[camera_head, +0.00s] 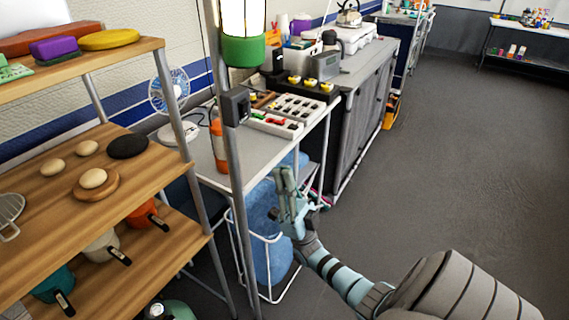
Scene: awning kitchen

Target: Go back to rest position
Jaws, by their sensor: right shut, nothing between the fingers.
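My right gripper (286,186) is at the middle of the head view, raised in front of the white table and a blue bin. Its fingers are together with nothing between them. My right arm reaches up to it from the lower right corner. My left gripper is not in this view.
A wooden shelf (120,165) with round items stands at left. A metal pole (236,190) with a green-based lamp (243,48) stands beside the white table (215,172). A blue bin (268,225) in a white frame is behind my gripper. The grey floor (450,160) at right is clear.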

